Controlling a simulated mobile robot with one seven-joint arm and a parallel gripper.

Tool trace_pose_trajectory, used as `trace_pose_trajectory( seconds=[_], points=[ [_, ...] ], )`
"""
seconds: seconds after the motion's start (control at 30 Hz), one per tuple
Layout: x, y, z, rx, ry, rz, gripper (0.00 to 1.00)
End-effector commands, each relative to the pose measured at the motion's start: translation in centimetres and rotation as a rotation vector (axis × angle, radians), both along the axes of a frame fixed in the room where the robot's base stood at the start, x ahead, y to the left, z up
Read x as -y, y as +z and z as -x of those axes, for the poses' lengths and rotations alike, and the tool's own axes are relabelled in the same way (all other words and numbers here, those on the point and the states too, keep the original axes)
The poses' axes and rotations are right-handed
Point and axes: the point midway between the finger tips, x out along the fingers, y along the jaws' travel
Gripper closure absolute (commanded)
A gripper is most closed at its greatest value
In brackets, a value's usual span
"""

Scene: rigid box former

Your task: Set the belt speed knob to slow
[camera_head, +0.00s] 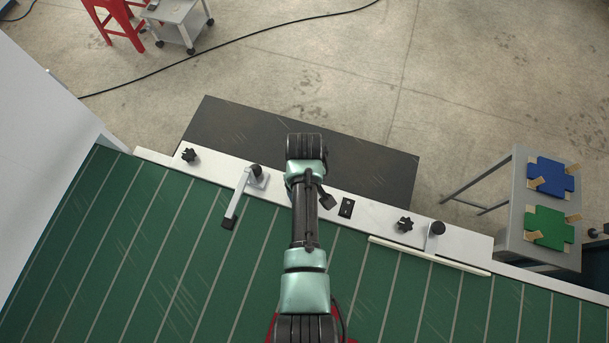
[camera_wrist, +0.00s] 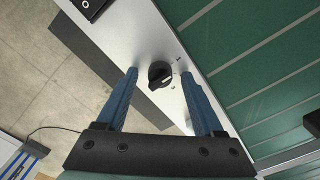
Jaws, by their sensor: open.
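The belt speed knob (camera_wrist: 159,74) shows in the wrist view as a round black dial with a raised grip and a pale pointer line, on a pale metal panel (camera_wrist: 142,32). Small dark marks sit on the panel to its right, too small to read. My gripper (camera_wrist: 160,75) is open, its two blue fingers on the left and right of the knob, apart from it. I cannot tell whether the tips are level with the knob or still above it. In the head view my arm covers this part of the panel (camera_head: 375,214), and neither knob nor fingers show clearly.
A black rocker switch (camera_head: 346,207) sits on the panel near my arm. A star knob (camera_head: 189,155) and a grey lever (camera_head: 238,196) stand left, another star knob (camera_head: 405,224) right. The green slatted belt (camera_head: 150,250) lies in front. A grey stand (camera_head: 515,215) holds blue and green pieces.

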Motion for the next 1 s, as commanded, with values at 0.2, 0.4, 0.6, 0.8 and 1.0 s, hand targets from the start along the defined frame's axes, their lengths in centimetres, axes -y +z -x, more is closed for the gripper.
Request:
trace_pose_trajectory(
  seconds=[0.2,0.4,0.6,0.8,1.0],
  points=[
    [0.0,1.5,0.0,0.002,0.0,0.0,0.31],
    [0.0,5.1,-0.1,0.005,0.0,0.001,0.31],
    [0.0,9.2,-0.1,0.006,0.0,0.0,0.31],
    [0.0,12.1,-0.1,0.004,0.0,0.0,0.31],
    [0.0,13.0,0.0,0.0,0.0,0.0,0.31]
  ],
)
